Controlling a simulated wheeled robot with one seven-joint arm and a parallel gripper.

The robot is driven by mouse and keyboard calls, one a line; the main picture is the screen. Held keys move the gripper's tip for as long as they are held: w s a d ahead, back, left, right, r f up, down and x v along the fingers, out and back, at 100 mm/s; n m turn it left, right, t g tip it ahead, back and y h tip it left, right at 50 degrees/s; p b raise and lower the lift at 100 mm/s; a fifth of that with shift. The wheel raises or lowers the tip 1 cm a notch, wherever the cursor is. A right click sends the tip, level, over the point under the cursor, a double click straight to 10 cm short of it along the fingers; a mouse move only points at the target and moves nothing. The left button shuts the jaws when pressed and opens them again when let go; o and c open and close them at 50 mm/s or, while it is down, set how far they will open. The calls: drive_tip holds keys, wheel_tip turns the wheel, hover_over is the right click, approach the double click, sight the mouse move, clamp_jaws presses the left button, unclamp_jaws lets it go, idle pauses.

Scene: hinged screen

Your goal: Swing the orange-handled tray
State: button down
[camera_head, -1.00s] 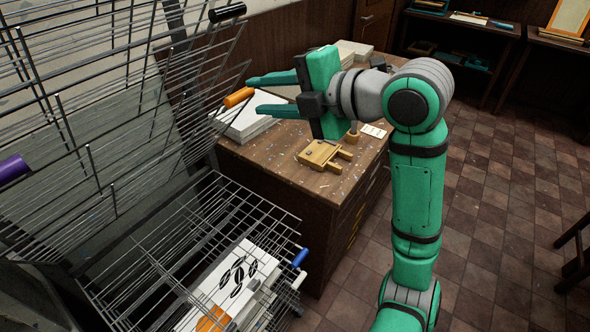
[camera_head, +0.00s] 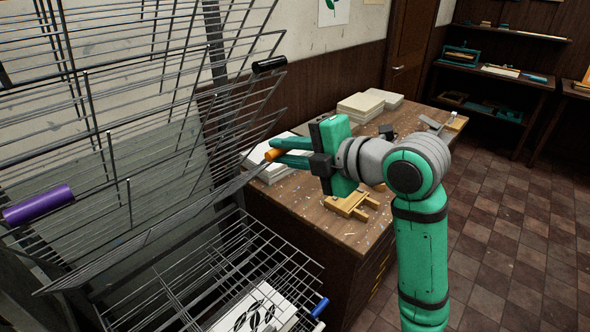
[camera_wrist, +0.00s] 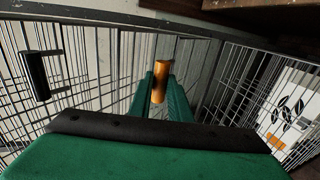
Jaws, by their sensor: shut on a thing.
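The orange handle (camera_head: 273,155) sits at the front corner of a raised wire tray (camera_head: 150,228) on the rack at left. My gripper (camera_head: 285,153) reaches in from the right with its two green fingers around the handle. In the wrist view the orange handle (camera_wrist: 160,82) stands between the fingertips, and my gripper (camera_wrist: 161,93) is shut on it. The far side of the handle is partly hidden by the fingers.
Other wire trays carry a black handle (camera_head: 269,64), a purple handle (camera_head: 38,204) and a blue handle (camera_head: 320,307). The lowest tray holds printed sheets (camera_head: 255,308). A wooden cabinet (camera_head: 318,213) with paper stacks (camera_head: 364,104) stands right beside the rack, below my arm.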

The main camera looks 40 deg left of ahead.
drive_tip(key=d+f, duration=0.5)
drive_tip(key=f, duration=0.1)
drive_tip(key=shift+s+d, duration=0.15)
drive_tip(key=shift+d, duration=0.05)
idle(0.4)
drive_tip(key=d+f, duration=0.4)
drive_tip(key=f, duration=0.5)
drive_tip(key=shift+s+d, duration=0.2)
drive_tip(key=shift+d, duration=0.2)
drive_tip(key=c, duration=1.6)
unclamp_jaws()
drive_tip(key=shift+o, duration=0.2)
